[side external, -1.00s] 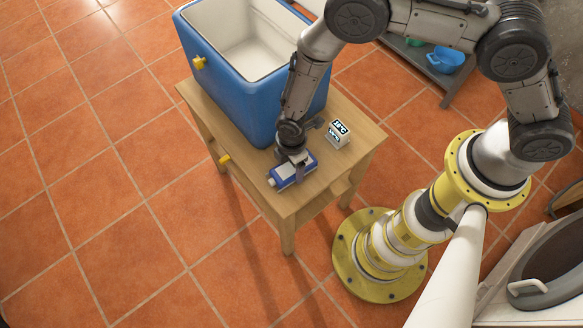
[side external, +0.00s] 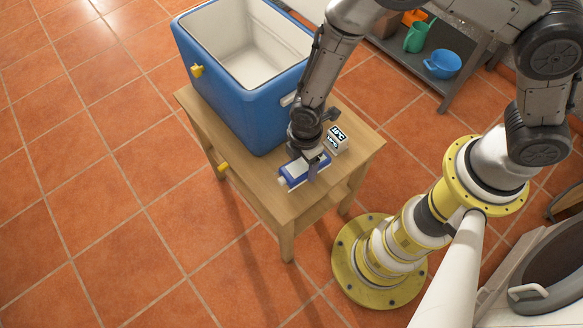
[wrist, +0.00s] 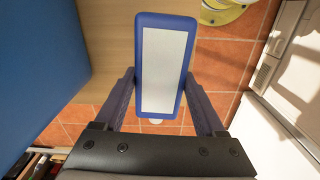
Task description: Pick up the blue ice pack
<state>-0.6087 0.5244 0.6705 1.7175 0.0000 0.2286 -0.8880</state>
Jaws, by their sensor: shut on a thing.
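The blue ice pack (side external: 293,176) is a flat blue block with a pale panel and a white cap at one end. It also fills the middle of the wrist view (wrist: 165,65). My gripper (side external: 309,162) is shut on the ice pack, with one finger on each long side, as the wrist view shows (wrist: 160,92). The pack appears raised a little above the wooden table (side external: 262,187), near its front right part. My gripper hides part of the pack in the side view.
A large open blue cooler (side external: 225,95) with a white inside stands on the table, left of my gripper. A small white box with dark print (side external: 336,138) is just behind my gripper. A grey shelf (side external: 458,82) holds a blue bowl (side external: 442,64) and a green jug (side external: 415,37).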

